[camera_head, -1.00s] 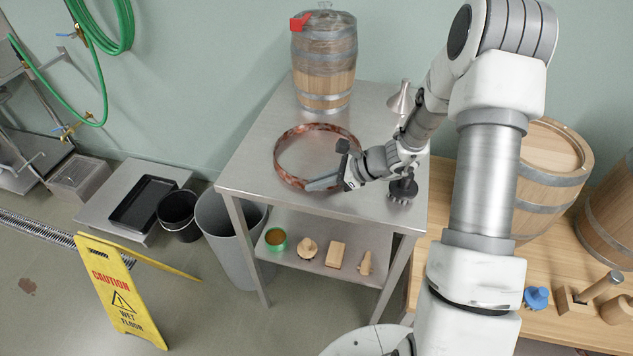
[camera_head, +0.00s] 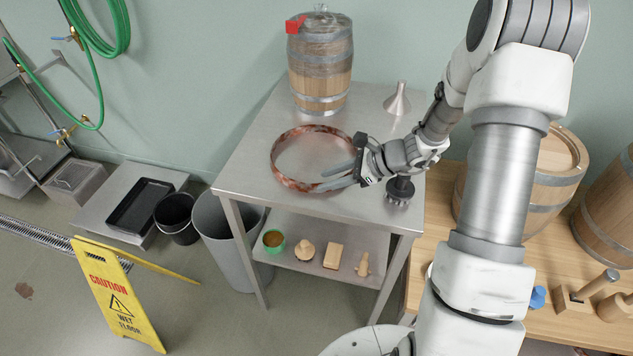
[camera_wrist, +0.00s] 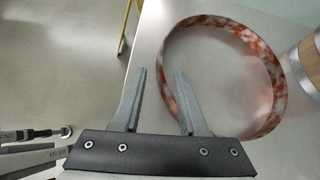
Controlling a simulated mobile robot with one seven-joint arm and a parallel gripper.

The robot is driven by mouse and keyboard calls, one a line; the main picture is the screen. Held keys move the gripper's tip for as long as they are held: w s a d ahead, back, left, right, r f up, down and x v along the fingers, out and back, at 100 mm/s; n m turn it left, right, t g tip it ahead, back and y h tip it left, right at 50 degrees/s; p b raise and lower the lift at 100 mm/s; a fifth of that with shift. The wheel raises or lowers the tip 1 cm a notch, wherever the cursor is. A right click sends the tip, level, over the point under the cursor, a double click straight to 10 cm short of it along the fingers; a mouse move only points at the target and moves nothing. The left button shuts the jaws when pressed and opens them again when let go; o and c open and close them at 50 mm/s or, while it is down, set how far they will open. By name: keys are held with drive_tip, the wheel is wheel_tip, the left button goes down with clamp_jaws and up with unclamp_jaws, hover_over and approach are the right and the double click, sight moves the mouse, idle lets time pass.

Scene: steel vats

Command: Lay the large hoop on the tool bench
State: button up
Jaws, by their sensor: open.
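The large hoop, a rusty, mottled band (camera_head: 276,163), lies flat on the steel table (camera_head: 245,165); it also shows in the wrist view (camera_wrist: 272,62). My gripper (camera_head: 323,180) is open at the hoop's near right side. In the wrist view, the open fingers (camera_wrist: 160,72) are empty; the right finger overlaps the hoop's wall and the left finger is outside it. I cannot tell whether they touch. A wooden bench (camera_head: 440,215) stands at the right, partly hidden by my arm, with a wooden mallet (camera_head: 596,287) on it.
A small barrel (camera_head: 320,75) stands behind the hoop, a funnel (camera_head: 397,100) and a dark knobbed tool (camera_head: 399,190) to its right. Large barrels (camera_head: 548,190) stand on the bench. A yellow caution sign (camera_head: 115,298) and grey bin (camera_head: 228,240) are at the left.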

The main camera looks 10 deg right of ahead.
drive_tip(key=v, duration=0.6)
drive_tip(key=shift+d, duration=0.1)
drive_tip(key=s+a+r+n+t+h, duration=0.1)
drive_tip(key=s+r+n+h, duration=0.8)
drive_tip(key=s+r+n, duration=1.1)
drive_tip(key=shift+s+a+r+n+t+h, duration=0.35)
drive_tip(key=shift+s+n, duration=0.35)
drive_tip(key=shift+s, duration=0.4)
